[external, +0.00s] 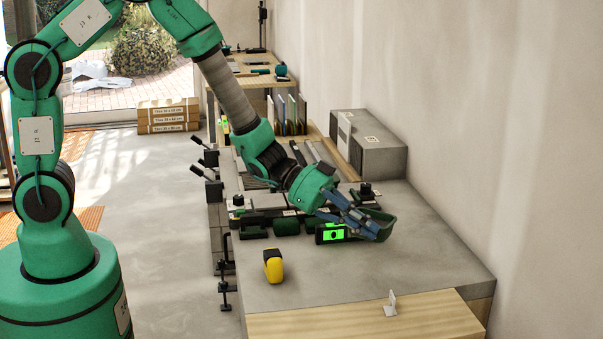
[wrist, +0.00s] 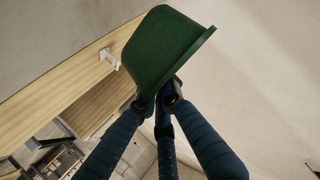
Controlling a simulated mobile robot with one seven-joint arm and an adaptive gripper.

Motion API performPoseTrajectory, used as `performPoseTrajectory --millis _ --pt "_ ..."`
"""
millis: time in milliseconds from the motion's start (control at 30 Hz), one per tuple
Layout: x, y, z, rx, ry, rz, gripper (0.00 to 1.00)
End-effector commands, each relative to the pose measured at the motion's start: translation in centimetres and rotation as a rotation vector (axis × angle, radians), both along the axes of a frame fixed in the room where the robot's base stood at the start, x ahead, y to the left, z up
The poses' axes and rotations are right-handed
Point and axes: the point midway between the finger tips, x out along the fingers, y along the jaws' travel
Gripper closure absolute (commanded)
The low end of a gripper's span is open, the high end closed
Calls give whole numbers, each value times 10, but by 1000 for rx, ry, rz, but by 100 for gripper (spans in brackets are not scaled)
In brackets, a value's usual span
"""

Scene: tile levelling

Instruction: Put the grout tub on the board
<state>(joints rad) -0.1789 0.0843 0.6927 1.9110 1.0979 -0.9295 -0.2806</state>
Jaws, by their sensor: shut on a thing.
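The grout tub, a dark green tub (wrist: 165,48), fills the upper middle of the wrist view, tilted, with its rim to the right. It also shows in the external view (external: 381,226), partly hidden by the fingers. My gripper (external: 364,224) is shut on it at one edge, and the fingers meet the tub in the wrist view (wrist: 158,100). The tub appears held above the grey worktop. The light wooden board (external: 350,322) lies at the worktop's near end, in front of the gripper and apart from the tub.
A small white stand (external: 390,304) is on the board's far edge. A grey box (external: 375,150) stands by the wall.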

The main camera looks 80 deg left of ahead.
Motion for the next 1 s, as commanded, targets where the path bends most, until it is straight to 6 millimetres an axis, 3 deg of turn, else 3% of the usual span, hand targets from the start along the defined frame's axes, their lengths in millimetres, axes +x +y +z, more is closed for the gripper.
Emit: performPoseTrajectory --millis 200,600,1000 --pt "0 -17 0 0 0 -23 100" --pt "0 -17 -3 0 0 -24 100" --pt "0 -17 -52 0 1 -24 100"
